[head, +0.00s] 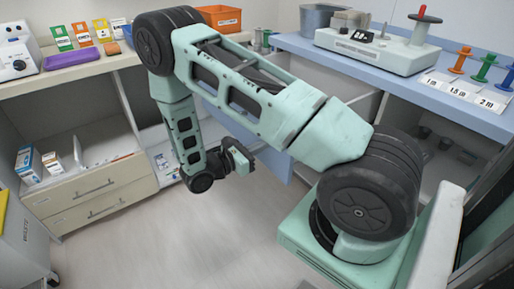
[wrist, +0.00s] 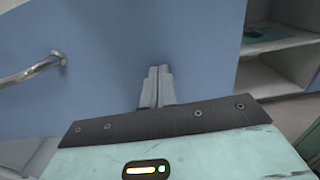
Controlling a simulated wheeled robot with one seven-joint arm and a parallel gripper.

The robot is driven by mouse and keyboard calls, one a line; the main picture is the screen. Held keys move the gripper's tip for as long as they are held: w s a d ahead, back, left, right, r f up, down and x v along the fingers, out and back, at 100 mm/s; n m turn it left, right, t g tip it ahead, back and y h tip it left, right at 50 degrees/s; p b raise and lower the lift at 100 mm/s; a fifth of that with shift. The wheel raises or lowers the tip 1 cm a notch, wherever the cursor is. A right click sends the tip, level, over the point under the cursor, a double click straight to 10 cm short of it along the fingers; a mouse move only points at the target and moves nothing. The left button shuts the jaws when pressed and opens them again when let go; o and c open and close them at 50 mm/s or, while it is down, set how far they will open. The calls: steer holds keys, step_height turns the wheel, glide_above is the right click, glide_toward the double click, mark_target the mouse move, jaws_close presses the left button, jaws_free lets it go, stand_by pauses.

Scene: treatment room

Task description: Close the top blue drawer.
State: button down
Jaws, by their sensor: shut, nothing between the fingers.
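The blue drawer front (head: 275,162) shows in the head view between my gripper and my arm, partly hidden by the arm. It stands out from the blue-topped counter, with a pale open drawer interior behind it, so the drawer is open. In the wrist view the blue front (wrist: 95,75) fills most of the picture, with its metal bar handle (wrist: 32,69) at the left. My gripper (head: 243,160) is at the left side of the front in the head view. Its fingers (wrist: 157,88) are shut and empty, pointing at the blue panel right of the handle; whether they touch it I cannot tell.
The blue counter top (head: 395,78) holds a pale device (head: 375,48), a metal pot (head: 318,20) and coloured spools. Open shelves (head: 440,150) lie below it at the right. A beige drawer unit (head: 90,195) stands at the left. The floor (head: 170,250) in front is clear.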

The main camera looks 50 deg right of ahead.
steer(key=p+x, duration=0.1)
steer(key=x, duration=1.3)
steer(key=p+x, duration=0.1)
steer(key=x, duration=1.4)
steer(key=p+x, duration=0.2)
steer(key=x, duration=1.2)
steer(key=shift+s+d+f, duration=0.1)
steer(key=shift+s+d, duration=0.05)
steer(key=shift+s, duration=0.25)
steer(key=shift+d, duration=0.3)
steer(key=shift+d+r, duration=0.1)
steer(key=shift+r, duration=0.1)
steer(key=shift+w+a, duration=0.1)
steer(key=shift+a, duration=0.15)
steer(key=v, duration=1.4)
steer(key=shift+a+f, duration=0.1)
steer(key=shift+f, duration=0.1)
